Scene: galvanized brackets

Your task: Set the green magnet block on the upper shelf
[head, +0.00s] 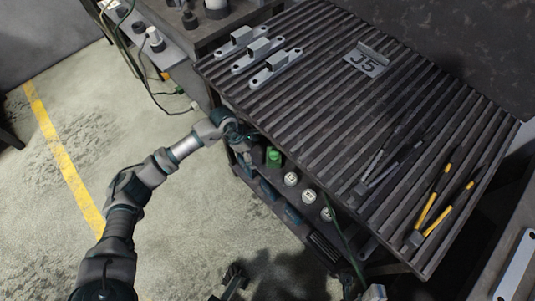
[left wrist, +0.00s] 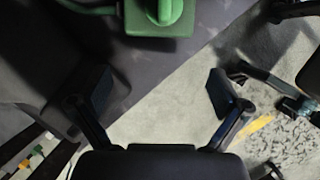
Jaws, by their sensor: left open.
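The green magnet block (head: 273,157) shows at the front edge of a dark shelf under the slatted bench top. In the left wrist view the block (left wrist: 160,22) is at the top edge, partly cut off, with a rounded green raised part on a flat base. My left gripper (head: 243,148) is beside the block, to its left in the head view. In the left wrist view my left gripper (left wrist: 158,95) is open, with nothing between its fingers and the block beyond them. I cannot tell which level is the upper shelf.
Several white-topped pots (head: 290,179) line the shelf edge right of the block. The slatted bench top (head: 340,110) overhangs the shelf and carries grey brackets (head: 275,68), a J5 plate (head: 366,61) and yellow-handled tools (head: 434,205). Floor (head: 190,230) is open at the left.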

